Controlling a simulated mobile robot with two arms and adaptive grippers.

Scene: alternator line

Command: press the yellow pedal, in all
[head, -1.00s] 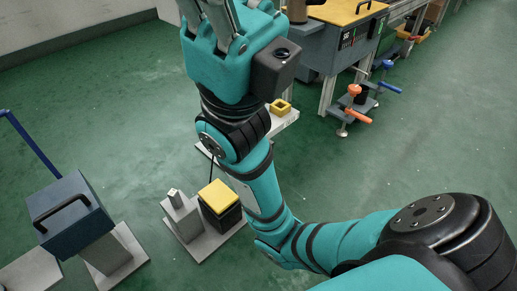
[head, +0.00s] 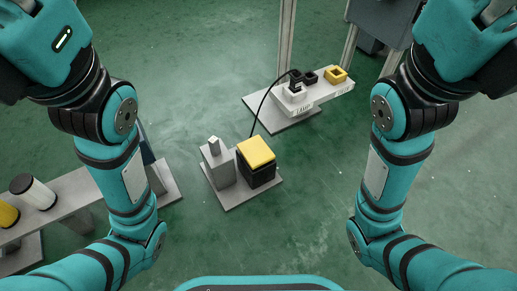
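The yellow pedal (head: 256,151) is a flat yellow pad on top of a black block, in the middle of the head view. It stands on a grey base plate (head: 240,191) on the floor, beside a grey post (head: 218,165). My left gripper (head: 22,25) is in the upper left corner, mostly cut off by the frame edge. My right gripper (head: 495,14) is in the upper right corner, with part of a grey finger showing. Both are well apart from the pedal. The fingertips of both are out of view.
A low grey stand (head: 318,97) with black sockets and a yellow square ring (head: 336,74) is behind the pedal. A black cable (head: 262,103) runs between them. A bench (head: 72,193) with a white cylinder (head: 34,192) is at left. Green floor in front of the pedal is clear.

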